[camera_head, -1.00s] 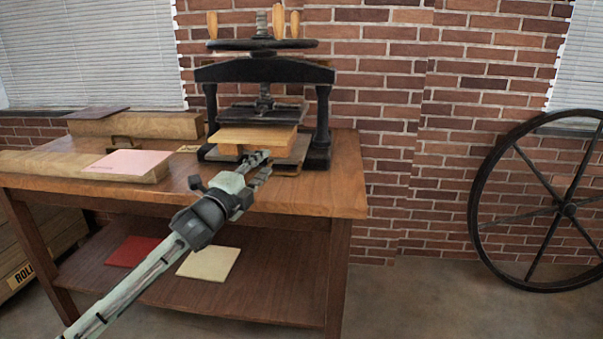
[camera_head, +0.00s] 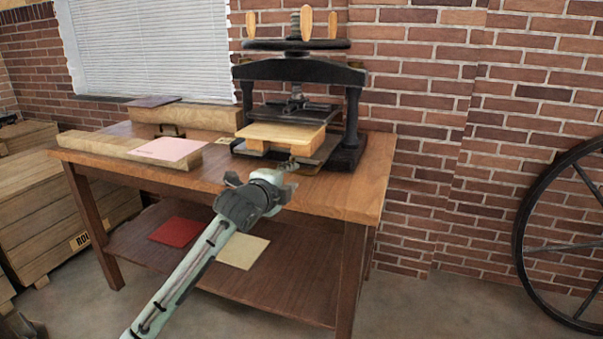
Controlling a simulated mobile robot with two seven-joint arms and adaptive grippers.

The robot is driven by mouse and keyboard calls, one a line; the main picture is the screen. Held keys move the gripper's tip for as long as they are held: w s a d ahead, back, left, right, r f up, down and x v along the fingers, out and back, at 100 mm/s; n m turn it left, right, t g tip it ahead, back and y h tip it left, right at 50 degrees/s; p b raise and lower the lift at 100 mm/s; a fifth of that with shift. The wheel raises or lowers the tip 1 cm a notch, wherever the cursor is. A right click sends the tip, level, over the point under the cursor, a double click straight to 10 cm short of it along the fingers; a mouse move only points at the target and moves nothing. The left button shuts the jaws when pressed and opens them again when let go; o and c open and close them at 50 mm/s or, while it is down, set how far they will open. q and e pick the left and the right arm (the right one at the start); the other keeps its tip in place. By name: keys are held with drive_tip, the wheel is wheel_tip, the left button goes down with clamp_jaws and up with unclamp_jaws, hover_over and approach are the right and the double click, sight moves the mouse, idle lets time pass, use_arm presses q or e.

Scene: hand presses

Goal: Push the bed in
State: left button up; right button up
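The black hand press (camera_head: 298,70) stands on the right part of the wooden table. Its flat bed (camera_head: 331,147) shows low between the posts, with a light wooden board (camera_head: 287,134) on blocks above it, sticking out toward me. My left gripper (camera_head: 292,167) is at the front of the press, just below the board's front edge. Its fingers are small and partly hidden by the wrist, so I cannot tell whether they are open or touch the bed. My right gripper is not in view.
On the table (camera_head: 375,185) left of the press lie a pale wood block with a pink sheet (camera_head: 170,149) and a second block behind. The lower shelf holds a red sheet (camera_head: 176,232) and a cream sheet (camera_head: 243,252). A large spoked wheel (camera_head: 520,235) stands right.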

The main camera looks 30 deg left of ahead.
sight(298, 173)
use_arm(q)
drive_tip(key=shift+x, duration=2.75)
clamp_jaws()
